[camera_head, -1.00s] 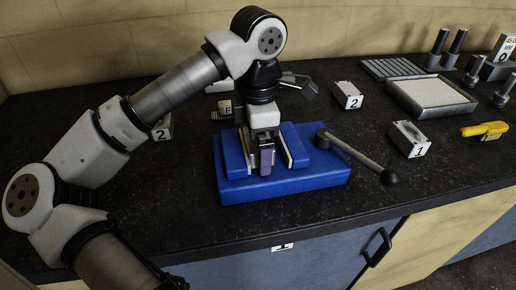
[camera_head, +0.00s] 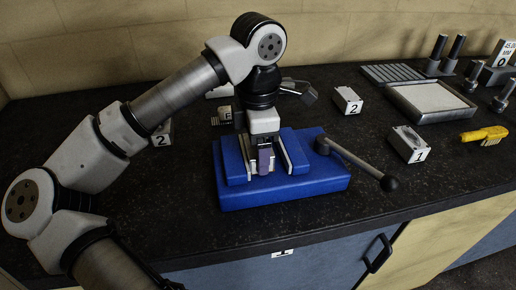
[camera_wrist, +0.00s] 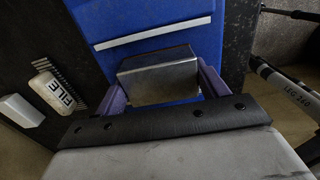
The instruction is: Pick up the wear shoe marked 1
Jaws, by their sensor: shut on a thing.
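My gripper (camera_head: 265,160) points down over the blue fixture (camera_head: 320,186), between its pale rails. In the wrist view its purple fingers (camera_wrist: 160,94) are shut on a grey metal block (camera_wrist: 160,72). No number shows on this block, and I cannot tell whether it touches the fixture beneath. A white block marked 1 (camera_head: 409,144) stands on the bench right of the fixture, apart from my gripper. Its top has a greyish recess or part that is too small to make out.
A lever with a black knob (camera_head: 389,183) sticks out right of the fixture. White blocks marked 2 stand behind it (camera_head: 348,100) and at the left (camera_head: 162,134). A tray (camera_head: 430,101), a yellow-handled brush (camera_head: 484,134) and metal posts are at the right. The front bench strip is clear.

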